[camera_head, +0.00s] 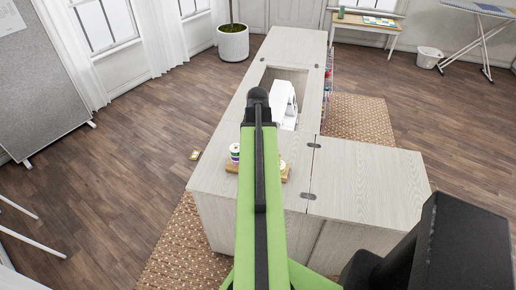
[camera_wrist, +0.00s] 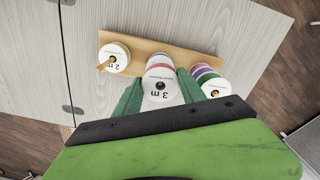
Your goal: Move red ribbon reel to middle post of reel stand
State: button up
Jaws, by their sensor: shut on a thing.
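The wooden reel stand (camera_wrist: 138,44) lies on the cabinet top in the wrist view; it also shows in the head view (camera_head: 231,168), partly behind my arm. My gripper (camera_wrist: 160,88) is shut on the red ribbon reel (camera_wrist: 158,68), a white-faced reel marked "3 m" with a red band, with one green finger on each side. The reel is over the middle of the stand, upright, with a brownish centre showing in its hole. I cannot tell whether it rests on the stand or hangs just above it. In the head view my arm hides the gripper and this reel.
A white reel marked "2 m" (camera_wrist: 114,58) sits on the left post, whose tip sticks out. A reel with purple and green bands (camera_wrist: 208,80) stands close to my right finger. A white sewing machine (camera_head: 284,101) sits in the cabinet recess beyond. The right cabinet top (camera_head: 370,180) is clear.

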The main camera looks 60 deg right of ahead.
jog(key=o, duration=1.4)
notch_tip(320, 180, up, 17)
jog(key=p, duration=1.7)
jog(key=shift+r, duration=0.2)
